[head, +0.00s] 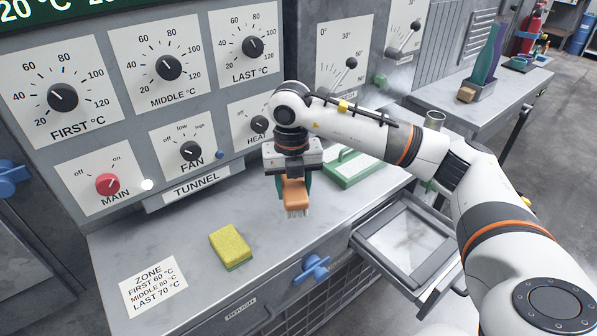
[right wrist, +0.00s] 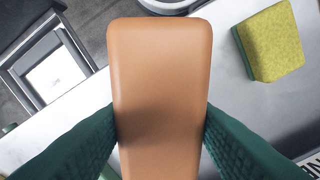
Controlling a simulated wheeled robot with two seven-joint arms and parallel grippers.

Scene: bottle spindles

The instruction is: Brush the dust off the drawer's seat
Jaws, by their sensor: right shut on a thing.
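My right gripper (head: 295,192) is shut on an orange-brown brush (head: 296,194), with its bristles pointing down above the counter. In the right wrist view the brush's smooth back (right wrist: 160,90) fills the middle, between the green finger pads. The drawer (head: 375,262) is pulled out at the counter's front, right of the brush. Its pale, mottled inner surface (head: 408,238) shows inside a grey frame; I cannot tell dust from surface marking. The drawer also shows at the upper left of the right wrist view (right wrist: 28,48). The brush is apart from it. My left gripper is not in view.
A yellow-green sponge (head: 231,246) lies on the counter (head: 190,238), left of the brush. A blue knob (head: 312,268) juts from the counter's front. The knob panel (head: 150,75) rises behind.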

